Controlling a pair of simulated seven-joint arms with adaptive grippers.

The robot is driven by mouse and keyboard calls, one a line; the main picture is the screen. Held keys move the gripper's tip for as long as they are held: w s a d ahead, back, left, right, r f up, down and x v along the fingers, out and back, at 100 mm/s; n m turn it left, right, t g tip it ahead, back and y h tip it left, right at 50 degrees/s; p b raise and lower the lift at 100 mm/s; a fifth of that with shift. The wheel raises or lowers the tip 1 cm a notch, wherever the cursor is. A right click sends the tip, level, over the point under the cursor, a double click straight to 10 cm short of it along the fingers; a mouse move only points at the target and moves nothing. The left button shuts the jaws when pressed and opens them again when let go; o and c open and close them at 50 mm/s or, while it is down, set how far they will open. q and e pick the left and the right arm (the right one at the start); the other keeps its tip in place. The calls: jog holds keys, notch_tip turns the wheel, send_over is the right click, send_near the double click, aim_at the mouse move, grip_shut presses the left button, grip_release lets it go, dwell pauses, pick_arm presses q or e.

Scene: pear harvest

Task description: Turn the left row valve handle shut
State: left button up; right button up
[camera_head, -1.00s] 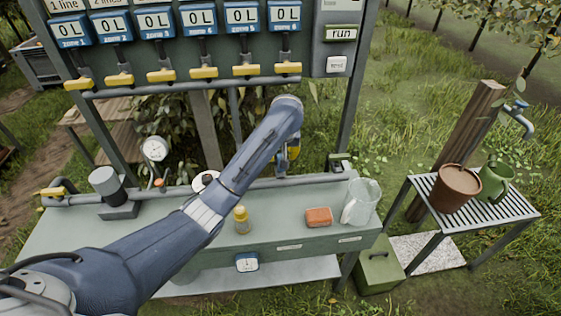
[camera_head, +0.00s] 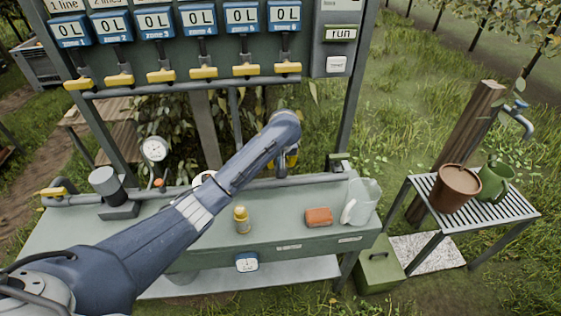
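A row of yellow valve handles sits on the pipe below the blue meters. The leftmost handle (camera_head: 78,83) lies roughly crosswise under its meter, as do the others. Another yellow handle (camera_head: 51,191) is on the bench pipe at the far left. I cannot tell which of these is the left row valve. My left arm reaches across the bench from the lower left. Its wrist bends down near the right part of the bench, and only a bit of my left gripper (camera_head: 292,157) shows below it. Its fingers are not clear. My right gripper is out of view.
The bench (camera_head: 285,245) holds a gauge (camera_head: 154,150), a small yellow bottle (camera_head: 242,219), an orange block (camera_head: 319,217) and a clear jug (camera_head: 361,202). A rack (camera_head: 480,215) with a brown pot (camera_head: 456,188) and a green can (camera_head: 495,181) stands right.

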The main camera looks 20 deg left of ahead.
pick_arm(q)
grip_shut()
dwell(0.4)
jog(key=m+h, duration=0.1)
jog(key=m, duration=0.4)
jog(key=shift+a+h, duration=0.15)
jog(key=shift+h, duration=0.25)
jog(key=m+h, duration=0.1)
jog(key=m, duration=0.3)
jog(key=shift+a+m+h, duration=0.1)
jog(key=shift+m+h, duration=0.2)
jog(key=shift+h, duration=0.1)
jog(key=m+h, duration=0.1)
jog(key=m, duration=0.3)
jog(key=shift+g, duration=0.4)
jog(key=shift+m+g+h, duration=0.6)
jog(key=shift+m+g, duration=0.1)
jog(key=shift+m, duration=1.4)
jog(key=shift+w, duration=0.1)
